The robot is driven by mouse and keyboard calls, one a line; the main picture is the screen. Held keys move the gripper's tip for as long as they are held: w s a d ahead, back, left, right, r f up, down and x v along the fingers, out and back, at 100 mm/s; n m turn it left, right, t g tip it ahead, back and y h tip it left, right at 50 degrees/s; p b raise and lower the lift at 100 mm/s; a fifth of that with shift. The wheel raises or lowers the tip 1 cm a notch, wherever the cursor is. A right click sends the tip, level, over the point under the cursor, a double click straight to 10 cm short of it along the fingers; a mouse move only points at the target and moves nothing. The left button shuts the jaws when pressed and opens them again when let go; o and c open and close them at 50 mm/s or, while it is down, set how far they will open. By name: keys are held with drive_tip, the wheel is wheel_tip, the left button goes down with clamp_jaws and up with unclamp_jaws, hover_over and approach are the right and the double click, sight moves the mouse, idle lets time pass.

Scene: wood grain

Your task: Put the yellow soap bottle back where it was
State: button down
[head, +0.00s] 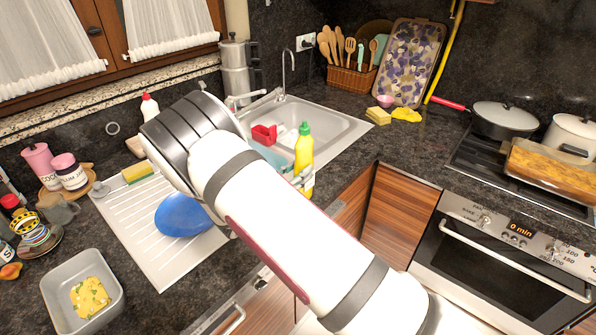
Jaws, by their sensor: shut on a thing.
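The yellow soap bottle (304,154) has a green cap and stands upright in the picture, in front of the sink's right front side. My gripper (303,180) is shut on its lower part. Most of my gripper is hidden behind my arm, and only the finger ends show beside the bottle. I cannot tell whether the bottle's base touches anything. The steel sink (337,128) lies behind it, with a red item (263,134) and other dishes inside.
A blue bowl (182,215) lies on the drainboard (150,245), left of my arm. A white bottle with a red cap (149,107) stands behind the drainboard. A yellow sponge (377,116) and yellow cloth (407,115) lie right of the sink. Dark counter (400,150) is clear in front of them.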

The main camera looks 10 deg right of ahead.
drive_tip(key=c, duration=1.1)
unclamp_jaws()
drive_tip(key=shift+f, duration=0.15)
